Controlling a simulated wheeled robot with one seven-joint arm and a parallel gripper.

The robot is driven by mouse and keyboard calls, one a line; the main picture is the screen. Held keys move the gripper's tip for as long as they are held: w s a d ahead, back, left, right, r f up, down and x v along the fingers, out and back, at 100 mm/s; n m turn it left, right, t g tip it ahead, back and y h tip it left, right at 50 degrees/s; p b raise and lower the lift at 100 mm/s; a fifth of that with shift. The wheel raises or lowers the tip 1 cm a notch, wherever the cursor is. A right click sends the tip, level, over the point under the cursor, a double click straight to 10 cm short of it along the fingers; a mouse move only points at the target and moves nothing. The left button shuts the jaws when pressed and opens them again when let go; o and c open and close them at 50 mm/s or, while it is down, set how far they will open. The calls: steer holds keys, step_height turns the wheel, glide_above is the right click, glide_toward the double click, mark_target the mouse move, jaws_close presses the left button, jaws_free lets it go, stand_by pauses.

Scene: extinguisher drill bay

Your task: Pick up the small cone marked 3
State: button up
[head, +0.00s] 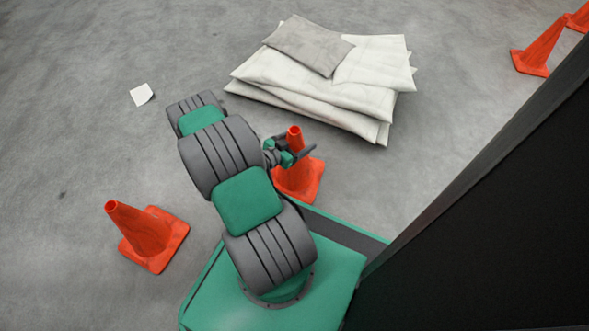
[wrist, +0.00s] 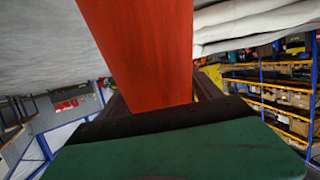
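An orange cone (head: 298,183) stands upright on the floor just beyond my green base, partly hidden by my gripper. My gripper (head: 291,152) is at its upper part, with the fingers on either side. In the wrist view the cone (wrist: 150,50) fills the middle, between the two dark fingers of my gripper (wrist: 160,100). I cannot tell whether the fingers press on it. Another orange cone (head: 148,237) stands at the lower left, apart from the gripper. No number is readable on either cone.
A stack of pale padded sacks (head: 325,80) lies behind the cone. A white paper (head: 142,94) lies at the left. More cones (head: 538,48) stand at the far right. A large dark panel (head: 500,220) fills the right side.

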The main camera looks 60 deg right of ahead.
jaws_close()
stand_by(0.6)
